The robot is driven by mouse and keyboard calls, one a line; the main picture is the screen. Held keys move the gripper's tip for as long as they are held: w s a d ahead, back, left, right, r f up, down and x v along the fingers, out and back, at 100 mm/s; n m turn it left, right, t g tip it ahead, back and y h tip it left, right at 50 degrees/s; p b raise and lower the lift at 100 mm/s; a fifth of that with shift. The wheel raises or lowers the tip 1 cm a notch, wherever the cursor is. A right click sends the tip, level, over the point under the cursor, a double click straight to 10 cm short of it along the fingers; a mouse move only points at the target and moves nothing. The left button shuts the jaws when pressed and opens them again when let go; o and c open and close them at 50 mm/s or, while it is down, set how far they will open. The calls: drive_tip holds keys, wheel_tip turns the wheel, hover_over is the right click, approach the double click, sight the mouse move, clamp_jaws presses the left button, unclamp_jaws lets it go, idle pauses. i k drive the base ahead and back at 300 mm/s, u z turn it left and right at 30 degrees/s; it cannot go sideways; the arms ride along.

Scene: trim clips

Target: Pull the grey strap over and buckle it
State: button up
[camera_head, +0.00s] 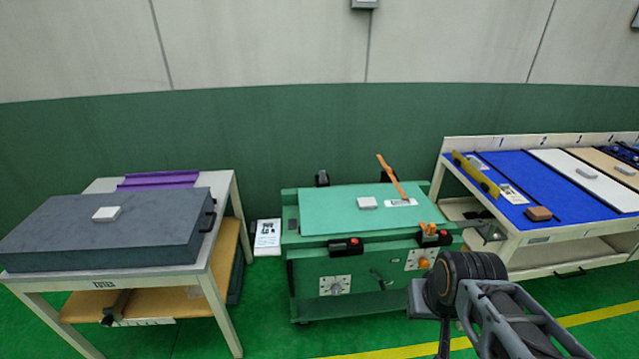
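I cannot make out a grey strap for certain. On the green workbench (325,222), an orange strap (391,176) stands up at a slant from the top's back right, beside a white label. An orange buckle-like part (430,229) sits on the front right edge. A narrow grey piece (121,303) lies over the shelf of the left table, its nature unclear. My arm comes in from the bottom right, and my gripper (424,300) is partly visible in front of the workbench's right side. Its fingers are not clear.
The left table (223,200) carries a big dark grey slab (140,235) and a purple strip (158,180). The right table (530,237) holds blue, white and tan panels and a yellow strip (476,174). Green floor (270,335) is open in front.

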sight(322, 180)
drive_tip(key=z, duration=0.1)
drive_tip(key=k, duration=0.5)
drive_tip(key=u, duration=1.25)
drive_tip(key=i, duration=1.75)
drive_tip(key=z, duration=0.7)
drive_tip(key=i, duration=0.45)
drive_tip(key=z, duration=0.25)
